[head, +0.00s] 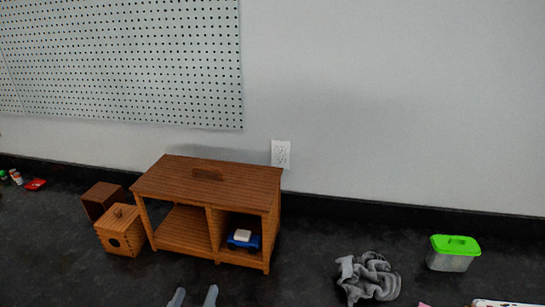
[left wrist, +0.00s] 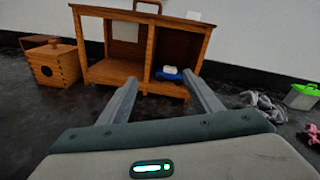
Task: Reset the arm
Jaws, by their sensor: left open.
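My left gripper (head: 193,297) shows at the bottom edge of the head view, only its two fingertips in sight. In the left wrist view the left gripper (left wrist: 162,95) has its fingers spread wide with nothing between them. It faces a wooden shelf unit (head: 207,178), which also shows in the left wrist view (left wrist: 142,20), and is apart from it. The rest of my left arm is hidden. My right gripper is in neither view.
A blue toy car (head: 243,240) with a white top sits in the shelf's right compartment. Wooden boxes (head: 121,232) stand left of the shelf. A grey cloth (head: 368,277) and a green-lidded container (head: 453,260) lie to the right. Dark surface between shelf and cloth is clear.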

